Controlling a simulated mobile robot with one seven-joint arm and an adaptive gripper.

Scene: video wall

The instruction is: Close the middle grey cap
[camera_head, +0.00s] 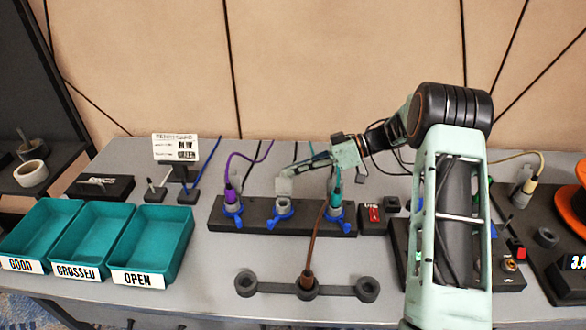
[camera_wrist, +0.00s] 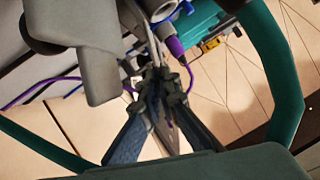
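A dark strip (camera_head: 248,222) on the table holds three sockets with blue levers. The left socket has a purple plug (camera_head: 231,194) and the right one a teal plug (camera_head: 335,196). At the middle socket (camera_head: 282,207), a pale grey cap (camera_head: 284,187) stands raised above the opening, with no plug seen there. My gripper (camera_head: 287,173) reaches in from the right, just above this cap. In the wrist view its fingers (camera_wrist: 156,82) converge and their tips look closed together, with no held thing clear between them. Contact with the cap cannot be told.
Three teal bins (camera_head: 178,240) labelled GOOD, CROSSED and OPEN stand at the left. A brown cable crosses the strip to a dark three-ring holder (camera_head: 335,291) in front. A red switch box (camera_head: 374,214) is right of the strip. A small sign (camera_head: 175,146) stands behind.

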